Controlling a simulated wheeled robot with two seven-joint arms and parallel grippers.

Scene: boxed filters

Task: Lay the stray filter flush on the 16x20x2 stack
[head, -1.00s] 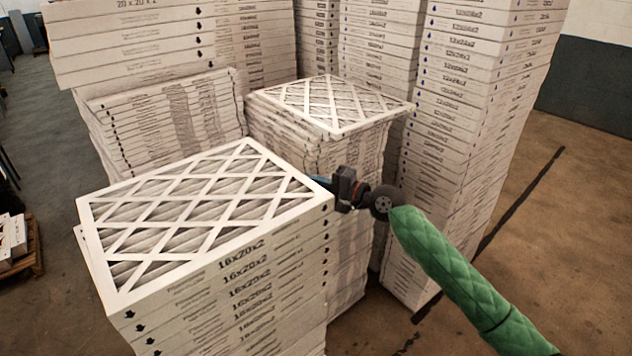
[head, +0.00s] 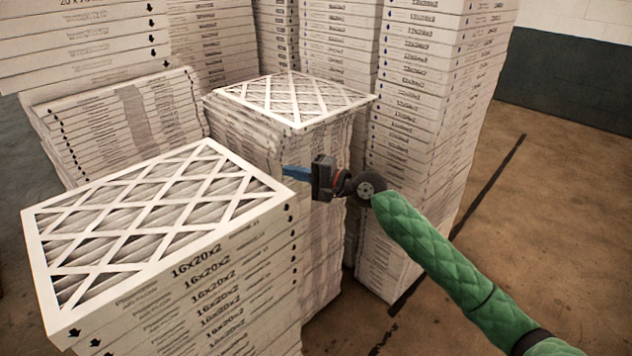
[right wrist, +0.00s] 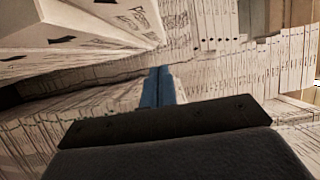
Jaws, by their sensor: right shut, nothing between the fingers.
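The 16x20x2 stack (head: 215,290) stands at the front left in the head view, its printed sides facing me. A white-framed filter with a diamond lattice (head: 150,212) lies on top of it and looks flush with the stack's edges. My right gripper (head: 285,172), with blue fingers, is shut and empty just off the stack's right back corner. In the right wrist view its blue fingers (right wrist: 158,88) are together with nothing between them, and a stack corner (right wrist: 85,22) shows at upper left. My left gripper is not in view.
Behind my right gripper stands another stack with a lattice filter (head: 292,98) on top. A tall 12-inch stack (head: 425,130) rises to its right. More boxed stacks (head: 120,125) fill the back left. The floor (head: 560,220) at the right is clear, with a dark line.

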